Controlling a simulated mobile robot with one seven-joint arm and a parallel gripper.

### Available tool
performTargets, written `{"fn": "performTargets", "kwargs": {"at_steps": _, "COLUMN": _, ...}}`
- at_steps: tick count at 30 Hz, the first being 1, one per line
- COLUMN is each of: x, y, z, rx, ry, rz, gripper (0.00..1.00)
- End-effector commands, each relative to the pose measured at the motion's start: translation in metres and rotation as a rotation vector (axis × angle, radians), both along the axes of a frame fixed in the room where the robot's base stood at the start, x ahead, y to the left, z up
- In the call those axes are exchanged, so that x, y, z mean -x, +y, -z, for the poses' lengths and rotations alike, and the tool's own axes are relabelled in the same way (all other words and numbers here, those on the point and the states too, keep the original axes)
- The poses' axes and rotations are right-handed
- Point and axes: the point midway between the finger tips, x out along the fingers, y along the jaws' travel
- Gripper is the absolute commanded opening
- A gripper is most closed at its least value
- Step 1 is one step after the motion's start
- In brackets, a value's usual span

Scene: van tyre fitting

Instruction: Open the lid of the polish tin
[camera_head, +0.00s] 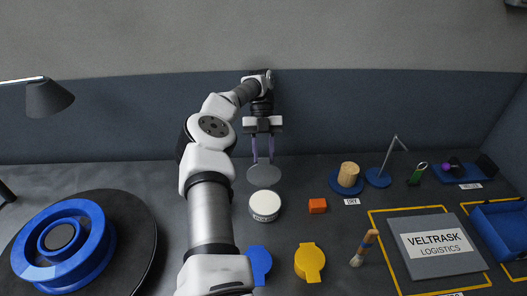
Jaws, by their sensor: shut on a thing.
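The polish tin (264,208) is a short round white tub standing upright on the dark bench, with a pale round top. A grey disc, which looks like its lid (264,175), is just behind the tin and tilted up so its flat face shows. Whether the disc still touches the tin's rear edge I cannot tell. My gripper (263,159) comes down from behind, with thin purple fingers shut on the disc's upper edge. The fingertips are small and partly hidden at the disc.
An orange block (317,206) is close right of the tin. A blue piece (258,263) and a yellow piece (309,262) lie in front, beside a brush (364,248). A cork-coloured cylinder (348,175) stands behind right. A grey box (436,246) is right; a blue ring (64,240) is left.

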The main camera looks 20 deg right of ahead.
Motion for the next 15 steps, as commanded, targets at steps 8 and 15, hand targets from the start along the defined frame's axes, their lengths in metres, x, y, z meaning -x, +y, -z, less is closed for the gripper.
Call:
{"fn": "performTargets", "kwargs": {"at_steps": 8, "x": 0.0023, "y": 0.0001, "z": 0.0104, "rx": -0.005, "ry": 0.007, "rz": 0.003, "gripper": 0.00}}
{"fn": "performTargets", "kwargs": {"at_steps": 15, "x": 0.0018, "y": 0.0002, "z": 0.0078, "rx": -0.003, "ry": 0.007, "rz": 0.001, "gripper": 0.53}}
